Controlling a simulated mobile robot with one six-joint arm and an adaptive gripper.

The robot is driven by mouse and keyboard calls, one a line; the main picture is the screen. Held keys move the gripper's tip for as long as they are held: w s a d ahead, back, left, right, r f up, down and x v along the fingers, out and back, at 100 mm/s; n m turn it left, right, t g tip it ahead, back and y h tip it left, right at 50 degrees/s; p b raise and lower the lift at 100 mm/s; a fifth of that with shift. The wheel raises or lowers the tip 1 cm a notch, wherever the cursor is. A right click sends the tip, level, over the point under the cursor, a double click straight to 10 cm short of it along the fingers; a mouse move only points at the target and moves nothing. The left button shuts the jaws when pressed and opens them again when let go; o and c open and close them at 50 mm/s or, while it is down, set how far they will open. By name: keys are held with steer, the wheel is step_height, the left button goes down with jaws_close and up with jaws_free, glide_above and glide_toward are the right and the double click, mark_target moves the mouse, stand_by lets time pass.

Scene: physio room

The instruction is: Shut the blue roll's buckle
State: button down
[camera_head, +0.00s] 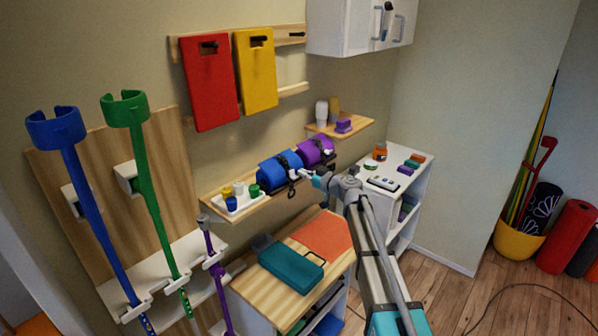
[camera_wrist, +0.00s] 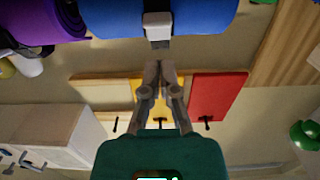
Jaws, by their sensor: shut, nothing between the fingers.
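The blue roll (camera_head: 276,172) lies on a wooden wall shelf (camera_head: 240,214), with a dark strap (camera_head: 291,187) around it whose end hangs down at the front. In the wrist view the blue roll (camera_wrist: 200,14) fills the top edge, and its pale buckle (camera_wrist: 157,22) sits on the dark strap. My gripper (camera_wrist: 158,68) is shut and empty, its fingertips close to the strap below the buckle. In the head view my gripper (camera_head: 304,174) is at the roll's right front. Whether the fingertips touch the strap, and whether the buckle is latched, I cannot tell.
A purple roll (camera_head: 314,151) lies right beside the blue one. A white tray (camera_head: 237,205) with small coloured cups stands at its left. Below are a wooden-topped cabinet (camera_head: 262,296) with a teal case (camera_head: 291,265), and a white shelf unit (camera_head: 408,164) to the right.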

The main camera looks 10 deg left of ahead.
steer(key=s+d+f+b, duration=0.2)
steer(key=s+d, duration=0.1)
steer(key=d, duration=0.1)
steer(key=shift+d+f, duration=0.3)
steer(key=shift+f, duration=0.05)
steer(key=s+d+f+m+g+h, duration=0.2)
steer(key=s+d+f+g+h, duration=0.15)
steer(key=s+d+f, duration=0.45)
steer(key=s+d+f+m+g+h, duration=0.2)
steer(key=s+d+f+m+h, duration=0.15)
steer(key=s+f, duration=0.45)
steer(key=s+d+f+m+g+h, duration=0.2)
steer(key=s+d+m+h, duration=0.4)
steer(key=s+d, duration=0.9)
steer(key=shift+s+f+g+h+b, duration=0.15)
steer(key=shift+s+g+h+b, duration=0.3)
steer(key=shift+s+g+h, duration=0.4)
steer(key=c, duration=1.3)
jaws_free()
steer(key=shift+w, duration=0.25)
steer(key=shift+c, duration=0.2)
